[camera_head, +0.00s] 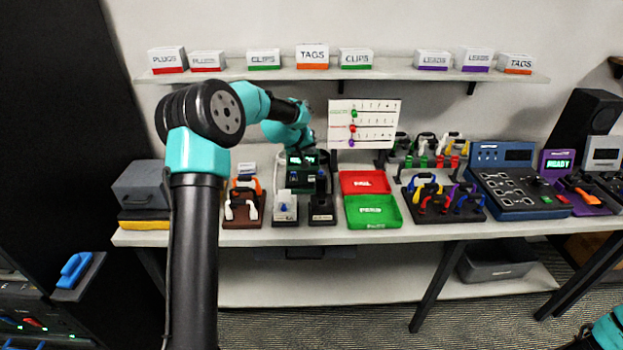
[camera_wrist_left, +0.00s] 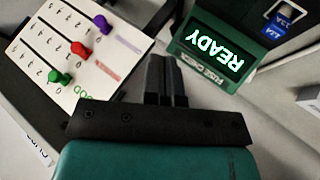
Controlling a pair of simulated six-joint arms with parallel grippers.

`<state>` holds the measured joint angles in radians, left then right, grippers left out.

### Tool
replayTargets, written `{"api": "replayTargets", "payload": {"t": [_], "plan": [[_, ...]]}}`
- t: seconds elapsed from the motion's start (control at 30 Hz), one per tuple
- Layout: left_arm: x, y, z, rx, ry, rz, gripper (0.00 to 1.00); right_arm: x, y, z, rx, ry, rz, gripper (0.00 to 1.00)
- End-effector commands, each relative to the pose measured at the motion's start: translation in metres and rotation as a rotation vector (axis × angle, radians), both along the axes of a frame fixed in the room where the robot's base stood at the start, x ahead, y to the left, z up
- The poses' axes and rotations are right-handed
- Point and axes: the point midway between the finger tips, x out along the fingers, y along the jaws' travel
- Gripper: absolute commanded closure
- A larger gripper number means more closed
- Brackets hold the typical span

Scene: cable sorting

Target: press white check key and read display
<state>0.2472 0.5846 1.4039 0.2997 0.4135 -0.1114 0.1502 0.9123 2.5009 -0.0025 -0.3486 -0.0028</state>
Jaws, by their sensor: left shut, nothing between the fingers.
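A dark green fuse checker (camera_head: 298,180) stands on the bench left of centre in the head view. In the left wrist view its display (camera_wrist_left: 216,48) reads READY in bright letters, upside down, above a label that looks like FUSE CHECK. I cannot pick out a white check key; it may be hidden. My left gripper (camera_wrist_left: 165,62) is shut and empty, its fingers beside the checker's edge in that picture. I cannot tell whether it touches it. In the head view the left wrist is behind and above the checker, and its fingertips are hard to make out.
A white board with coloured sliders (camera_head: 364,124) stands behind the bench. A red tray (camera_head: 365,182) and a green tray (camera_head: 373,212) lie right of the checker. A cable rack (camera_head: 443,200) and a blue panel (camera_head: 515,190) stand further right. A shelf (camera_head: 390,74) with labelled boxes runs above.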

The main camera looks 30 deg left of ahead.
Motion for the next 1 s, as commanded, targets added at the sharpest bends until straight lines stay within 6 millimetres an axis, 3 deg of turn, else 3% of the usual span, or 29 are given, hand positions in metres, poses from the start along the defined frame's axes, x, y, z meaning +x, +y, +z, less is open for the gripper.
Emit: {"api": "replayTargets", "payload": {"t": [0.7,1.0], "plan": [[0.0,0.0,-0.074,-0.001,0.002,0.001,1.0,0.0,0.0,0.0,0.0,0.0,0.0,0.57],[0.0,0.0,-0.084,0.001,0.0,-0.001,1.0,0.0,0.0,0.0,0.0,0.0,0.0,0.57]]}}
